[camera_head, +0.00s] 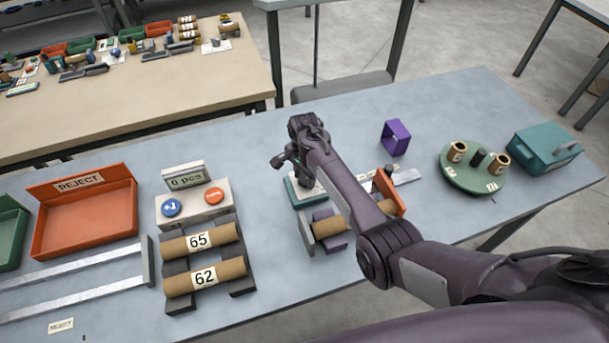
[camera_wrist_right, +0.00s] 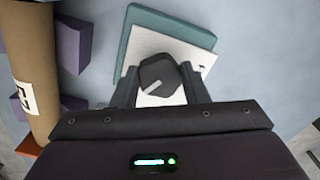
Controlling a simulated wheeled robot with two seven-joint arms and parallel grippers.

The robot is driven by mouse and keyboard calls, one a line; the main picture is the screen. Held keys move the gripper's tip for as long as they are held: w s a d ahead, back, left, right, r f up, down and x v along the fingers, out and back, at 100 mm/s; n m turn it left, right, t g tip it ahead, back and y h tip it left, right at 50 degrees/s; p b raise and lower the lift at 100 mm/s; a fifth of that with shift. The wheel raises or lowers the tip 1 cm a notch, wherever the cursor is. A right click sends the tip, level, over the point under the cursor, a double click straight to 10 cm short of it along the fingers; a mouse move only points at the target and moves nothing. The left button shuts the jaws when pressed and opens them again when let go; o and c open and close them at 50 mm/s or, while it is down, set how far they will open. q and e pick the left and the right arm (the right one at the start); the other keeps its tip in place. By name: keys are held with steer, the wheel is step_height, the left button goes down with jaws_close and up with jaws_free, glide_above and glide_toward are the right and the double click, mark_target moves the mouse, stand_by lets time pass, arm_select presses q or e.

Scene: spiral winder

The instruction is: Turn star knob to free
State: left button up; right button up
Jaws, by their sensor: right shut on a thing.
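The star knob (camera_wrist_right: 158,76) is dark grey with a light pointer line, seen in the right wrist view. It sits on a white plate (camera_wrist_right: 150,47) on a teal base (camera_wrist_right: 172,23). A partly visible letter on the plate, like an F, lies right of the knob; the pointer line slants down-left, away from it. My right gripper (camera_wrist_right: 159,80) has a finger on each side of the knob and is shut on it. In the head view my right gripper (camera_head: 290,160) is over the teal base (camera_head: 291,190), and the knob is hidden. My left gripper is not in view.
A cardboard tube (camera_head: 330,227) lies in a cradle close to the base. A purple frame (camera_head: 395,137), a round green turntable (camera_head: 470,186) and a teal box (camera_head: 545,150) stand to the right. Labelled tubes (camera_head: 205,277), a counter box (camera_head: 193,204) and an orange reject tray (camera_head: 85,238) are left.

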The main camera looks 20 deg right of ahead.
steer(key=shift+n, duration=0.3)
steer(key=shift+r+n+p, duration=0.1)
steer(key=shift+n+p, duration=0.55)
steer(key=shift+n, duration=0.25)
steer(key=n+p, duration=0.1)
steer(key=n, duration=0.1)
steer(key=shift+d+n, duration=0.1)
steer(key=shift+n, duration=0.3)
steer(key=n+p, duration=0.1)
steer(key=n, duration=0.1)
steer(key=shift+n, duration=0.4)
steer(key=n, duration=0.3)
steer(key=shift+s+d+p, duration=0.1)
steer(key=shift+d+p, duration=0.05)
steer(key=shift+p, duration=0.15)
steer(key=n, duration=0.4)
steer(key=shift+d, duration=0.1)
steer(key=n, duration=0.2)
steer(key=shift+n, duration=0.4)
steer(key=n, duration=0.6)
steer(key=shift+d, duration=0.1)
